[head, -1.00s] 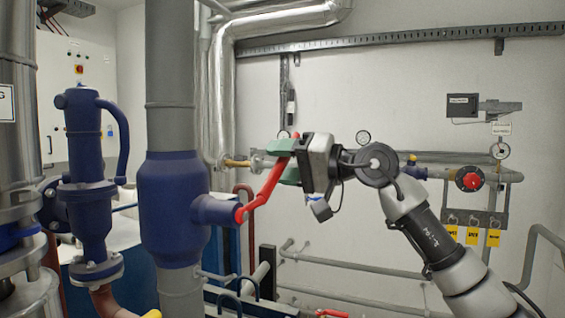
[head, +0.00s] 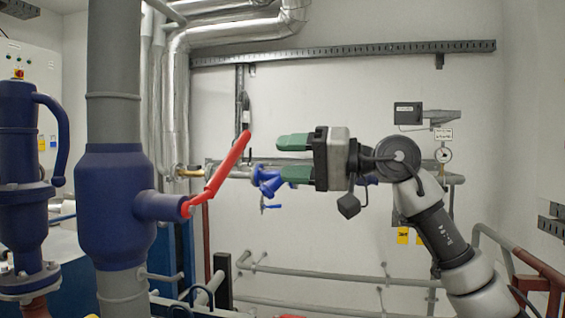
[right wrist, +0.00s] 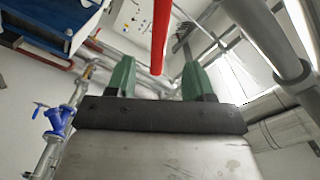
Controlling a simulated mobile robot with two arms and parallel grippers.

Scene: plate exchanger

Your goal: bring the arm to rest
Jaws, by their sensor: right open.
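My right gripper (head: 286,160) is open and empty in the head view, its green fingers pointing left. The red lever handle (head: 228,164) stands a little left of the fingertips, apart from them. It slants up to the right from the side stub of the blue valve body (head: 115,207). In the right wrist view the red lever (right wrist: 161,35) shows ahead, between the lines of the two green fingers (right wrist: 157,76). My left gripper is in neither view.
A small blue valve (head: 267,181) on a wall pipe shows behind the gripper. Grey rails (head: 320,273) run low along the wall. A blue fitting (head: 18,180) stands at the far left.

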